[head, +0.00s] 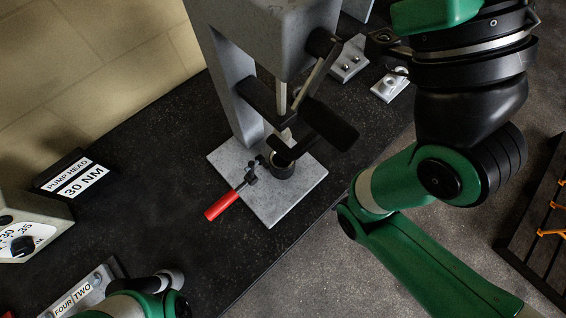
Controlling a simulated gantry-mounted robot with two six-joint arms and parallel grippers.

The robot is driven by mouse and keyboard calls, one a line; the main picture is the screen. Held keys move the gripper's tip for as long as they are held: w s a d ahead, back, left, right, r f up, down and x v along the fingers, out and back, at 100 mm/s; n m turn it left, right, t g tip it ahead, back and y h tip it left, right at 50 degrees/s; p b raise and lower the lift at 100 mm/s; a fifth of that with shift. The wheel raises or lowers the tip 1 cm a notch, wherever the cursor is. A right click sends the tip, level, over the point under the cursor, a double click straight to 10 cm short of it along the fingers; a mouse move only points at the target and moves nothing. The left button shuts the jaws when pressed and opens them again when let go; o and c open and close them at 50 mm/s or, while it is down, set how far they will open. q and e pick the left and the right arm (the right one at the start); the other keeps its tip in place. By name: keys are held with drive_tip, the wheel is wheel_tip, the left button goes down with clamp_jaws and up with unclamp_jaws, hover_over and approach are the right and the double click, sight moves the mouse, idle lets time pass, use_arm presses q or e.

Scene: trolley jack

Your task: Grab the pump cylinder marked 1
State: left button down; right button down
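I see no part with a readable mark 1. A short dark ring-shaped part (281,166) sits on the light grey base plate (290,200) under the press; it shows no readable mark, and I cannot tell if it is the pump cylinder. Dark bars hide some of it. My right arm crosses the right side, and no gripper fingers show on it. Only a little of my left arm shows at the bottom left edge, and its gripper fingers do not show either.
A grey press (234,90) stands over the plate. A red-handled clamp (222,205) lies beside the ring. Metal blocks (390,86) stand behind. A PUMP HEAD 30 NM sign (80,180) and a dial box (28,228) are left. A dark rack (520,232) is right.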

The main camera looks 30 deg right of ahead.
use_arm(q)
unclamp_jaws()
idle(0.6)
